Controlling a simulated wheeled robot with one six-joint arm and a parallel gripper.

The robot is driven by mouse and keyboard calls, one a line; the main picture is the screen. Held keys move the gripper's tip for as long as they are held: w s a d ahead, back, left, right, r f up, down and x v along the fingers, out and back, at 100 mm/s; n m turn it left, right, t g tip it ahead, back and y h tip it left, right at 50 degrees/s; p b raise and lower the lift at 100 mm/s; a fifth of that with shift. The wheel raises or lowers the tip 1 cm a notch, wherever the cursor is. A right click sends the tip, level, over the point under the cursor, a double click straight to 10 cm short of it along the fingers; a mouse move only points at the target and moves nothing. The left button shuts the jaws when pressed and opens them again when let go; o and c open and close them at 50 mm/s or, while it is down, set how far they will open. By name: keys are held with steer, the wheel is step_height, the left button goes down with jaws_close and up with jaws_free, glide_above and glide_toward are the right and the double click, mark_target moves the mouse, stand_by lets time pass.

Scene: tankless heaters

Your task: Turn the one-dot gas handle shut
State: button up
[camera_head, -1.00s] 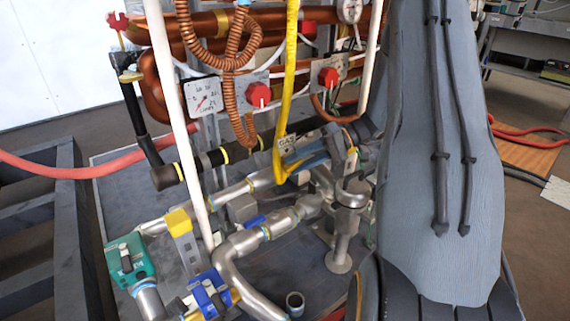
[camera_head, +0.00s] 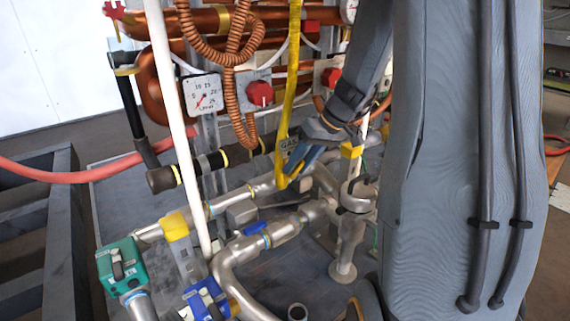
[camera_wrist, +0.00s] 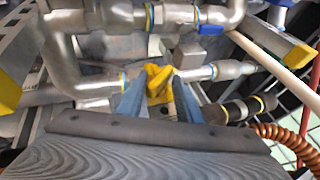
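A GAS tag (camera_head: 289,144) hangs by the yellow gas line (camera_head: 293,70) in the head view; its dot is too small to read now. A yellow piece (camera_head: 281,181) at the foot of that line seems to be the gas handle. In the wrist view the yellow handle (camera_wrist: 159,80) lies between the fingertips. My gripper (camera_head: 298,162) reaches in from the upper right, its blue fingers beside the tag and handle. The fingers (camera_wrist: 160,88) stand apart around the yellow piece; firm contact is not visible. The fingers partly hide the handle and its valve.
Silver pipes (camera_head: 235,262) with a blue-handled valve (camera_head: 207,300) and a green valve (camera_head: 122,263) lie in front. A white upright pipe (camera_head: 166,110) stands left. Red knobs (camera_head: 260,93) and a gauge (camera_head: 205,95) sit behind. A grey post (camera_head: 345,245) stands close right.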

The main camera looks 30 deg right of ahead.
steer(key=h+p, duration=0.1)
steer(key=h, duration=0.1)
steer(key=h+p, duration=0.1)
steer(key=shift+s+a+r+n+t+h, duration=0.15)
steer(key=shift+a+n+t+h, duration=0.15)
steer(key=shift+a+n+h, duration=0.1)
steer(key=a+p+v, duration=0.1)
steer(key=p+v, duration=0.3)
steer(key=v, duration=0.3)
steer(key=s+a+m+g+p, duration=0.1)
steer(key=s+a+m, duration=0.1)
steer(key=s+a, duration=0.75)
steer(key=s+a+r+g+h+p, duration=0.1)
steer(key=s+a+r+p, duration=0.2)
steer(key=s+r+p, duration=0.6)
steer(key=shift+r+g+p, duration=0.3)
steer(key=shift+r+p, duration=0.15)
steer(key=shift+p, duration=0.85)
steer(key=shift+w+a, duration=0.1)
steer(key=shift+a, duration=0.05)
